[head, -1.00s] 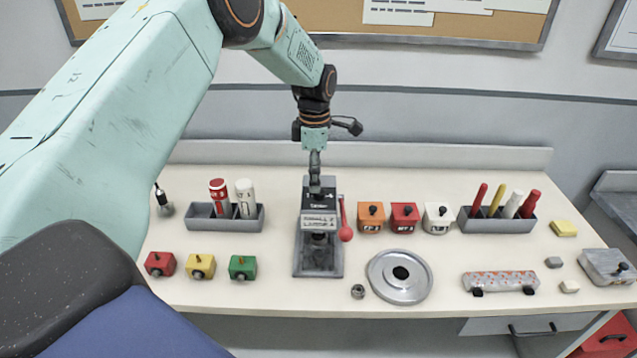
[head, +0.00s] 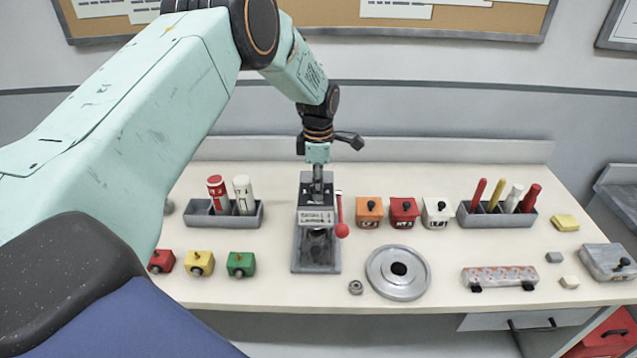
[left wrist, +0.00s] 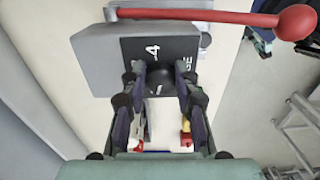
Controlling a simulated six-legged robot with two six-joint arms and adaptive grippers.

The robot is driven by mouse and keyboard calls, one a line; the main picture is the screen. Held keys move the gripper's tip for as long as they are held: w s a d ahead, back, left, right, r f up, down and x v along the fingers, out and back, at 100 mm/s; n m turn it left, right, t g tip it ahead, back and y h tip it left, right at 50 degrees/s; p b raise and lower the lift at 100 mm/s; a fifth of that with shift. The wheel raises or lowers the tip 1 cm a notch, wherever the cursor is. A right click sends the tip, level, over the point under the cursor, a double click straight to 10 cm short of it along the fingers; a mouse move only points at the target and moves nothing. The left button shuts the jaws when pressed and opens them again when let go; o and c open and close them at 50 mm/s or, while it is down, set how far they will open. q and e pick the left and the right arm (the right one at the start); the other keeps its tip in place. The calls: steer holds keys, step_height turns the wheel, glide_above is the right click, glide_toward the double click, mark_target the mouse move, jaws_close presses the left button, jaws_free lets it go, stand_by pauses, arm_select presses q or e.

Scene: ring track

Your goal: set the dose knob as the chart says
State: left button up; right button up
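The grey press-like machine (head: 316,262) stands upright on the bench, with a red-ended lever at its right side. Its dark dial face (left wrist: 142,48) carries white marks, a "4" among them, in the left wrist view. The dose knob (left wrist: 160,84) is a dark round form below that "4". My left gripper (left wrist: 161,78) is over the machine's top, its two fingers apart on either side of the knob. I see no clear grip on it. In the head view the left gripper (head: 317,192) points down and hides the knob. My right gripper is not in view.
Papers (head: 398,8) hang on the cork board; their text is unreadable. Orange, red and white boxes (head: 403,212) stand right of the machine. A metal disc (head: 398,272) lies in front. A bottle rack (head: 224,217) and small coloured blocks (head: 200,263) are left.

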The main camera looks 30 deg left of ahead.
arm_select(q)
steer(key=shift+s+a+r, duration=0.2)
steer(key=shift+r, duration=0.05)
steer(key=shift+c, duration=1.4)
steer(key=shift+a, duration=0.1)
jaws_close()
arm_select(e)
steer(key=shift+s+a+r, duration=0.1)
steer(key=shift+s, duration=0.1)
